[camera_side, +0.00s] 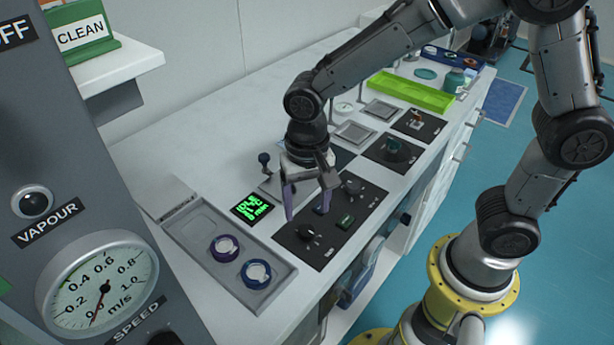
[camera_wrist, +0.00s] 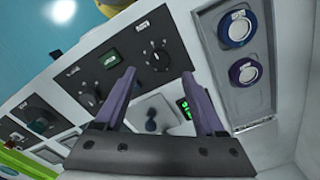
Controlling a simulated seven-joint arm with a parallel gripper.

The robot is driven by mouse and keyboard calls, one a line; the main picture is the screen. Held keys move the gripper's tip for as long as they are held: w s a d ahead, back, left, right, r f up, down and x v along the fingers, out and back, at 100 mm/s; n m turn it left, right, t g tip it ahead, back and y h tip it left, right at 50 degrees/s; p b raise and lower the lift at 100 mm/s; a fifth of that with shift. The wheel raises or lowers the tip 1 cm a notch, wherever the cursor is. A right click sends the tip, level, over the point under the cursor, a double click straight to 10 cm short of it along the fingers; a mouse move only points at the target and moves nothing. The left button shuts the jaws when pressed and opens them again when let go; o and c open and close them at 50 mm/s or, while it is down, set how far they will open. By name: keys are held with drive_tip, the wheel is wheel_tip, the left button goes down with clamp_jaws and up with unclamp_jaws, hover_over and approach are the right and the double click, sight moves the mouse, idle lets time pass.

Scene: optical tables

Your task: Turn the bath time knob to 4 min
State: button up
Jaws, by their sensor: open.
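A black control panel (camera_side: 330,250) carries two dark round knobs with a small green-lit switch (camera_side: 345,222) between them. The near knob (camera_side: 307,233) also shows in the wrist view (camera_wrist: 157,58), just beyond and between my fingertips. The far knob (camera_side: 352,186) shows left of the fingers in the wrist view (camera_wrist: 88,97). Their labels are too small to read, so I cannot tell which is the bath time knob. A green-lit display (camera_side: 252,208) seems to read idle, with minutes below. My gripper (camera_side: 306,214) is open and empty, fingers pointing down over the panel.
A grey tray (camera_side: 190,238) with two purple-and-blue ringed round pieces lies beside the panel. A black-knobbed lever (camera_side: 264,160) stands behind it. More dark panels and a bright green tray (camera_side: 410,92) are farther along the bench. A grey gauge cabinet (camera_side: 30,130) fills the left.

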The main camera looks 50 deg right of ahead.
sight(308, 229)
wheel_tip(308, 229, up, 8)
drive_tip(key=shift+f, duration=0.1)
idle(0.4)
drive_tip(key=s+d+r+m+t, duration=0.1)
drive_tip(key=s+d+r+t, duration=0.3)
drive_tip(key=d+r, duration=0.45)
drive_tip(key=s+d+f+n, duration=0.1)
drive_tip(key=s+d+n, duration=0.1)
drive_tip(key=s+n, duration=0.2)
drive_tip(key=s+d+f+n+t, duration=0.1)
drive_tip(key=s+d+f+n, duration=0.1)
drive_tip(key=s, duration=0.3)
drive_tip(key=shift+s+d+f+n+t, duration=0.3)
drive_tip(key=shift+s+n, duration=0.1)
drive_tip(key=shift+n, duration=0.5)
